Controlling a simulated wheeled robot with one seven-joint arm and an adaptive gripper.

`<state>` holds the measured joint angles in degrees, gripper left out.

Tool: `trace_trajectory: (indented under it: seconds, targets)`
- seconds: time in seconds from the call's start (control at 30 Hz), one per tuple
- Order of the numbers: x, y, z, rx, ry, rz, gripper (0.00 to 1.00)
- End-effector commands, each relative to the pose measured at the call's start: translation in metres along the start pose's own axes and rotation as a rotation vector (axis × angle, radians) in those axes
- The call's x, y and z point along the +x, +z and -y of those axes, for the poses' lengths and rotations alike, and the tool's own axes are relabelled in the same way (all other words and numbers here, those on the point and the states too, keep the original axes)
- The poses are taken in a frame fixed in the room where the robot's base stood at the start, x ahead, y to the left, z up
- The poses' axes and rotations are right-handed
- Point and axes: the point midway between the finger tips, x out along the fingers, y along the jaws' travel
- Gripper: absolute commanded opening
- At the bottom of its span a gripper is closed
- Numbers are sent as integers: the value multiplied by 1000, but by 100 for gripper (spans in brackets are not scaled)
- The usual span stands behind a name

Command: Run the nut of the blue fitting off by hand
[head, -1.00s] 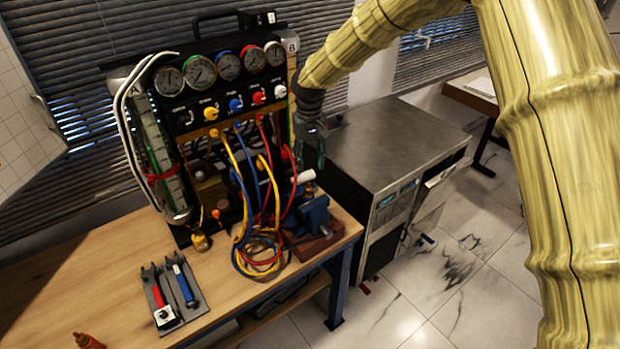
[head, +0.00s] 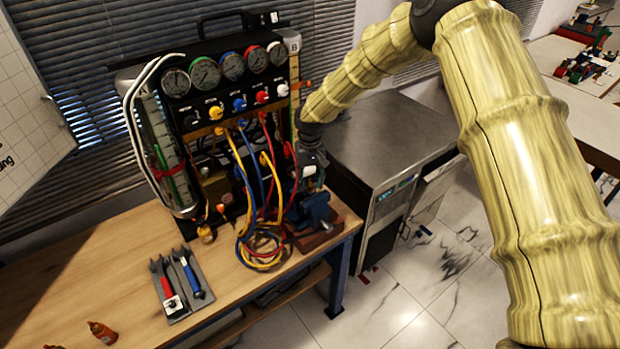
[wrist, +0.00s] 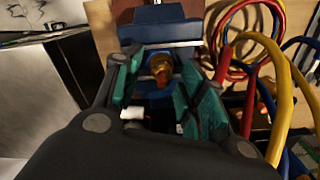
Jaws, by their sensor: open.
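A blue vise (head: 315,208) sits on a reddish-brown block at the bench's right end. In the wrist view the vise (wrist: 160,30) is beyond my fingertips, with a brass-coloured fitting or nut (wrist: 160,68) in front of it. My gripper (wrist: 158,82) is open, its green finger pads on either side of the brass piece; I cannot tell whether they touch it. A small white piece (wrist: 132,113) shows nearer the palm. In the head view my gripper (head: 312,178) is just above the vise and hides the fitting.
A gauge panel (head: 232,95) stands behind, with red, blue and yellow hoses (head: 258,250) looping down beside the vise. A metal cabinet (head: 390,135) stands right of the bench. The bench's left part is mostly clear.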

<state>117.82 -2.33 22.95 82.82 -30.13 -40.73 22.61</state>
Motion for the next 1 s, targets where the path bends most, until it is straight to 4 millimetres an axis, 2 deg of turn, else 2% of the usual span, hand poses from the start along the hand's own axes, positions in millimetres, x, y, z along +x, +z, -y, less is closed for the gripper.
trace_trajectory:
  seconds: [0.17, 0.27, 0.4, 0.73, 1.0]
  targets:
    - [0, 0, 0, 0, 0, 0, 41]
    - [0, 0, 0, 0, 0, 0, 26]
    - [0, 0, 0, 0, 0, 0, 1]
    - [1, 0, 0, -23, 0, 0, 0]
    - [2, 0, 0, -161, 1, 1, 0]
